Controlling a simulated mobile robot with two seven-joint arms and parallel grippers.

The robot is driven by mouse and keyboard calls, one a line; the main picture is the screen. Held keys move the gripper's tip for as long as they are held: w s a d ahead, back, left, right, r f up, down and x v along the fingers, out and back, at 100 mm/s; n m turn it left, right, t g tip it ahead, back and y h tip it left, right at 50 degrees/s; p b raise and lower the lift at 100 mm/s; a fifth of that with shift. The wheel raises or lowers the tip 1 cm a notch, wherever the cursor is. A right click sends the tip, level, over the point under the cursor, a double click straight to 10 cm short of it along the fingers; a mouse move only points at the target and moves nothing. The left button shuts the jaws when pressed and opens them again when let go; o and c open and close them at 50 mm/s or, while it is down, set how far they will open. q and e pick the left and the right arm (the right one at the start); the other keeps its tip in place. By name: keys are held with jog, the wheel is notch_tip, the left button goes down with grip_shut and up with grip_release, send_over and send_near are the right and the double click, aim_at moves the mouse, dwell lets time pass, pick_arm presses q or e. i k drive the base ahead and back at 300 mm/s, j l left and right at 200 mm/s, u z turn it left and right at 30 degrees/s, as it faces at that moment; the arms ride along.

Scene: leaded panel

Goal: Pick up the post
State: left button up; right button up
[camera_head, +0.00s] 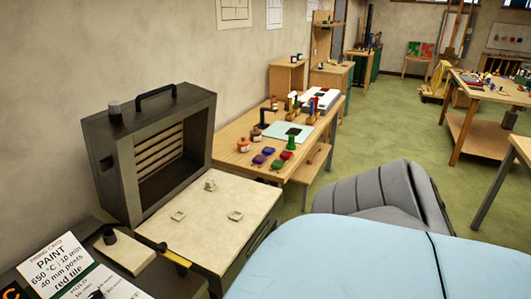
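A small pale upright piece (210,184), which looks like a post, stands near the back of the cream slab (200,240) in front of the open kiln (155,150). Its exact shape is too small to tell. Two low, square, pale pieces lie on the same slab, one at the left (178,215) and one at the right (235,216). A card (65,265) at the lower left reads paint, 650 °C, 10 min, 40 mm posts, red tile. Neither of my grippers shows in this view.
A dark bar with a yellow band (175,257) lies by the slab's left edge. A wooden bench (240,141) with jars and coloured pieces stands behind. A large pale-blue surface and a grey ribbed form fill the lower right. Green floor (400,120) is open farther back.

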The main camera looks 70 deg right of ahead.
aim_at(210, 183)
jog(key=z, duration=1.8)
jog(key=u, duration=0.6)
jog(key=l+u, duration=0.25)
jog(key=u, duration=0.15)
jog(key=l+u, duration=0.55)
jog(key=u, duration=0.25)
jog(key=k+l+u, duration=0.2)
jog(key=l, duration=0.15)
jog(key=l+u, duration=0.2)
jog(key=k+l+u, duration=0.2)
jog(key=l, duration=0.2)
jog(key=k+l+u, duration=0.1)
jog(key=k+l, duration=0.2)
jog(key=l, duration=0.15)
jog(key=k+l+u, duration=0.1)
jog(key=k+l, duration=0.2)
jog(key=l, duration=0.15)
